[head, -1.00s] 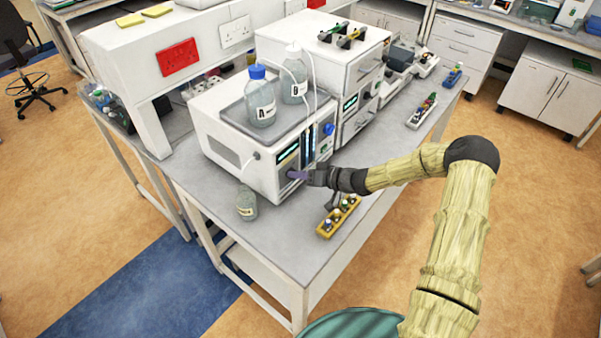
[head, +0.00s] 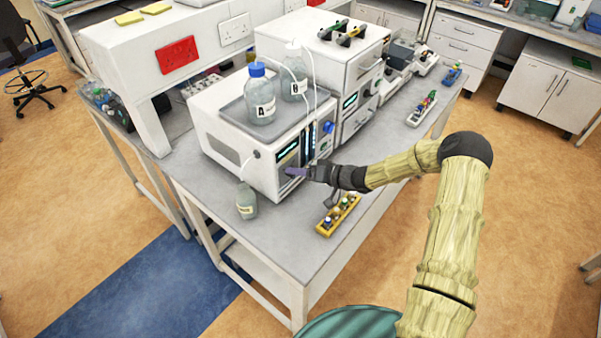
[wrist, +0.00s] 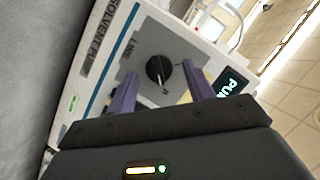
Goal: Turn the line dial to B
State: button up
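The line dial (wrist: 158,70) is a round black knob on a grey panel marked LINE, on the front of the white solvent pump (head: 235,150). In the wrist view it lies between the tips of my gripper's two purple fingers, with a gap showing on each side. A pale pointer mark is on the knob, near a small label that is too blurred to read. My gripper (wrist: 159,73) is open in front of the panel. In the head view my gripper (head: 297,172) reaches the pump's lower front, and the dial is hidden there.
Bottle A (head: 260,100) and bottle B (head: 294,80) stand on the pump's top tray, with tubing. A small glass bottle (head: 246,203) stands left of the pump. A yellow vial rack (head: 338,215) lies below my gripper near the bench edge. A lit display (wrist: 233,84) is beside the dial.

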jog(key=shift+s+d, duration=0.1)
jog(key=shift+d, duration=0.1)
jog(key=b+v, duration=0.5)
jog(key=v, duration=1.2)
jog(key=shift+r, duration=0.1)
